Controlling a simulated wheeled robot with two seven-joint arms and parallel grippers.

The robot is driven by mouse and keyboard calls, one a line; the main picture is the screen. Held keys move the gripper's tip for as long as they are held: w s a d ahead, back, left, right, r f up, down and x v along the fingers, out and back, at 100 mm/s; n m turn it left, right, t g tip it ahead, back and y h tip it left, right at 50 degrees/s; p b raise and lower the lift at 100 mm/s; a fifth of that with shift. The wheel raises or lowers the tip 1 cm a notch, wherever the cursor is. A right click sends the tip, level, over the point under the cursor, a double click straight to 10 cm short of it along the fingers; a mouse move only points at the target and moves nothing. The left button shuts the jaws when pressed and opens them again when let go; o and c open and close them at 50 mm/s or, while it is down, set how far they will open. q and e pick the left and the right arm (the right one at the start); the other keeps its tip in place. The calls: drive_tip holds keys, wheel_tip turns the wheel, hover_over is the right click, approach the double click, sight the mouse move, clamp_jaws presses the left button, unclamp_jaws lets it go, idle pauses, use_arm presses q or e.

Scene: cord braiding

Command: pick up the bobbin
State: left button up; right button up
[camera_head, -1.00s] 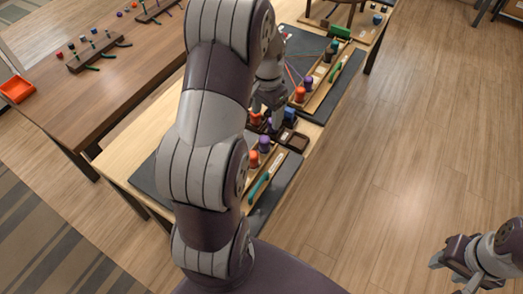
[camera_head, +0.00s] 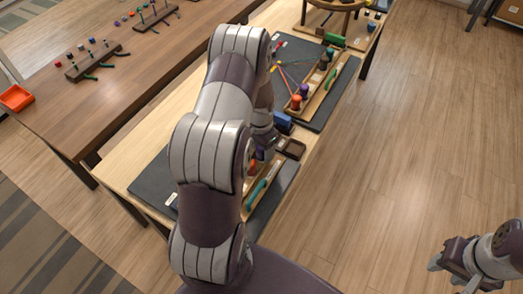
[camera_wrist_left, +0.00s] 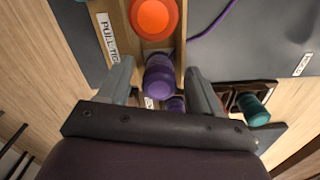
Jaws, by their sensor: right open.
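In the left wrist view a purple bobbin (camera_wrist_left: 158,80) stands in a wooden rack between the two fingers of my left gripper (camera_wrist_left: 162,92). The fingers are apart, with a gap on each side of the bobbin. An orange bobbin (camera_wrist_left: 153,17) is just beyond it in the same rack. In the head view my left gripper (camera_head: 263,145) is over the near rack and hides the purple bobbin there; part of the orange bobbin (camera_head: 252,167) shows beside it. My right gripper (camera_head: 453,268) is open and empty above the floor at lower right.
A teal bobbin (camera_wrist_left: 252,108) and a dark tray (camera_wrist_left: 235,92) lie to the right in the wrist view. A second rack (camera_head: 318,92) with several bobbins and strung cords stands farther along the table. A blue block (camera_head: 283,122) is close to my left gripper.

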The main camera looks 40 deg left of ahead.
use_arm(q)
drive_tip(key=c, duration=1)
drive_tip(key=shift+o, duration=0.2)
drive_tip(key=shift+r, duration=0.1)
